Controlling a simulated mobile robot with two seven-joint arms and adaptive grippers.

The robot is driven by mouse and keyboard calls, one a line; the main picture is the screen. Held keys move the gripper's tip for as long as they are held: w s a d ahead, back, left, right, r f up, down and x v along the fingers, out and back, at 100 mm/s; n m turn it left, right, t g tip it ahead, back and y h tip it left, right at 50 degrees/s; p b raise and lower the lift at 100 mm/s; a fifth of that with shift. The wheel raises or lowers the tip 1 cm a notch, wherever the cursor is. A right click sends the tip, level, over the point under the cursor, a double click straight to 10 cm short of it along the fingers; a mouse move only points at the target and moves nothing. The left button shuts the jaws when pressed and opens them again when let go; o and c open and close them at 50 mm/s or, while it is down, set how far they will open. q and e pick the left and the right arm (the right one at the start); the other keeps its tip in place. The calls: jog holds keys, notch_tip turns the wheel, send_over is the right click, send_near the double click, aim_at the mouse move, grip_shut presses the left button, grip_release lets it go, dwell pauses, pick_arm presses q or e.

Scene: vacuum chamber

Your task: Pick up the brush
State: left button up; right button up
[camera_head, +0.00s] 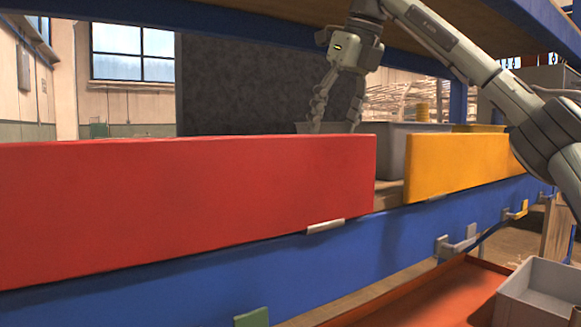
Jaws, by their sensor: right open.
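I cannot make out a brush in this view. My right gripper (336,126) hangs down at the upper middle, its arm coming in from the right. Its fingers are spread apart with nothing visible between them. The fingertips are just above the top edge of the red panel (190,205) in the picture and appear to lie behind it, over the shelf. The panel hides most of what lies on the shelf there. My left gripper is out of view.
A yellow panel (455,165) stands right of the red one, with a narrow gap between. A grey bin (392,155) shows behind the gap. A blue beam (350,262) runs below. An orange surface (420,300) with a grey box (540,296) is at the lower right.

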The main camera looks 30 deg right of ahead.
jog(key=shift+w+d+f, duration=0.15)
jog(key=shift+d+f, duration=0.4)
jog(key=shift+f, duration=0.25)
jog(key=shift+x, duration=2.95)
jog(key=shift+c, duration=0.6)
jog(key=c, duration=1.2)
